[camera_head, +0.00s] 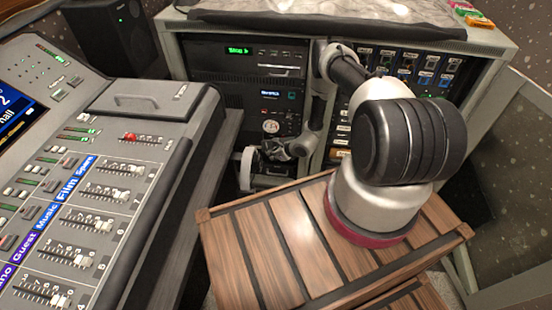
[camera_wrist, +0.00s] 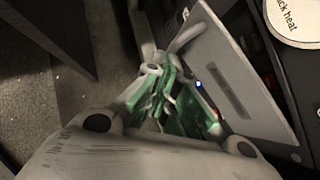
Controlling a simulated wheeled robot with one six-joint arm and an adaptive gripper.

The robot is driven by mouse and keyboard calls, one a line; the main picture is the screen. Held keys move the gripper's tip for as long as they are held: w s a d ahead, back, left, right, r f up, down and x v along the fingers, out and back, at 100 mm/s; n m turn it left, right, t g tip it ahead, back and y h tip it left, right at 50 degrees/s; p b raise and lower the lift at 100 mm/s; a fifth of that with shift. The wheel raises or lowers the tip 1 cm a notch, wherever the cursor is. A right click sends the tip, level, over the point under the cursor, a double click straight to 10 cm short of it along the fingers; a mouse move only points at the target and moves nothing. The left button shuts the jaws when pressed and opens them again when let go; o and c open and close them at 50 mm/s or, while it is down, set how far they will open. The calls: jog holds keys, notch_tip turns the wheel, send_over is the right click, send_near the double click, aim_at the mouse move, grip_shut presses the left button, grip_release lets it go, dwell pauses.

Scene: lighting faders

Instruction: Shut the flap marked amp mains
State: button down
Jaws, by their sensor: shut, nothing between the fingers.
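A light grey flap (camera_wrist: 248,78) with a dark label strip stands open from the rack in the wrist view; its lettering is too blurred to read. In the head view a pale upright edge low on the rack front (camera_head: 247,168) seems to be this flap. My gripper (camera_wrist: 158,72) is shut and empty, on the left side of the flap and close to it. Whether it touches the flap I cannot tell. In the head view my gripper (camera_head: 284,150) is small and dark, low in front of the rack. What lies behind the flap is mostly hidden.
The equipment rack (camera_head: 200,60) stands at the back, with a round tag (camera_head: 271,126) above the flap, ending in "heat" in the wrist view. The mixing desk (camera_head: 150,125) is on the left. A slatted wooden crate (camera_head: 240,250) stands in front. A narrow floor gap lies between.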

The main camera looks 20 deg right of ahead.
jog(key=shift+m+h, duration=0.5)
jog(key=shift+m, duration=0.2)
jog(key=shift+w+a, duration=0.15)
jog(key=shift+w, duration=1)
jog(key=shift+w+a, duration=0.15)
jog(key=shift+w, duration=1)
